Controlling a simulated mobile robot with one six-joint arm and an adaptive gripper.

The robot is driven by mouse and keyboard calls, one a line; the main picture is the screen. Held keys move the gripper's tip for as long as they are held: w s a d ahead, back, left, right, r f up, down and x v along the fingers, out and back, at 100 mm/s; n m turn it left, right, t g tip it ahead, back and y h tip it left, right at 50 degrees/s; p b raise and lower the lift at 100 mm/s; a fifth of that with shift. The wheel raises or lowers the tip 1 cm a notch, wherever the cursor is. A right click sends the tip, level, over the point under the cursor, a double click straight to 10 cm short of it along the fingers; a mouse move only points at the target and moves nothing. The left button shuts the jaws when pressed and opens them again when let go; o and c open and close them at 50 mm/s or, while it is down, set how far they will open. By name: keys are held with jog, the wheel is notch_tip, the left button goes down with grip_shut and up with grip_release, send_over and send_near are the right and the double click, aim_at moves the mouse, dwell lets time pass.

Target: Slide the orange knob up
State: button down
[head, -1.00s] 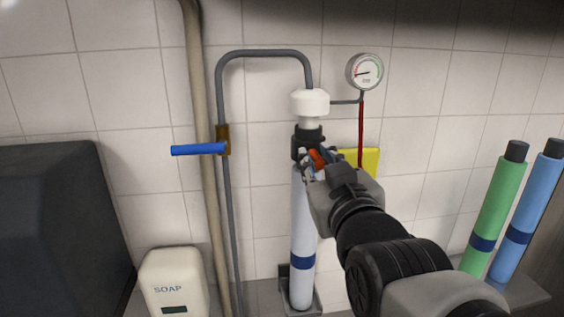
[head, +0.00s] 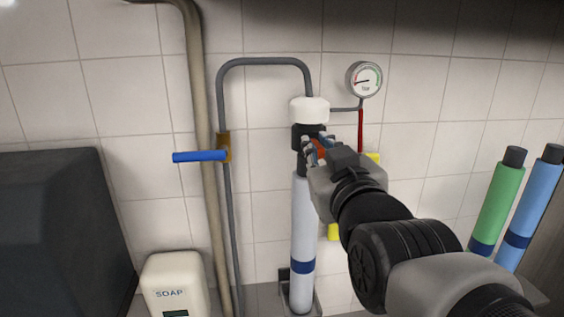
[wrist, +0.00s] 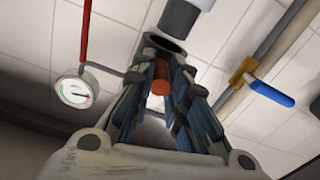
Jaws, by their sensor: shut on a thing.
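The collar sits directly under the white cap (head: 309,109). My gripper (head: 313,150) is shut on the orange knob and covers part of it. In the wrist view the knob (wrist: 159,85) lies between the two blue-grey fingers of my gripper (wrist: 159,75). The pale cylinder (wrist: 183,14) also shows at the top there.
A pressure gauge (head: 364,79) and red tube (head: 360,135) are right of the cap. A blue-handled valve (head: 200,156) is on the grey pipe at left. A soap dispenser (head: 175,283) stands lower left. Green (head: 497,203) and blue (head: 529,210) cylinders stand at right.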

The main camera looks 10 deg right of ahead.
jog(key=shift+r, duration=0.9)
jog(key=c, duration=1.8)
grip_release()
jog(key=shift+r, duration=0.15)
jog(key=shift+o, duration=1.3)
jog(key=shift+s+d, duration=0.1)
jog(key=shift+s, duration=0.3)
jog(key=s, duration=0.6)
jog(key=shift+s+f, duration=0.4)
jog(key=shift+f, duration=0.05)
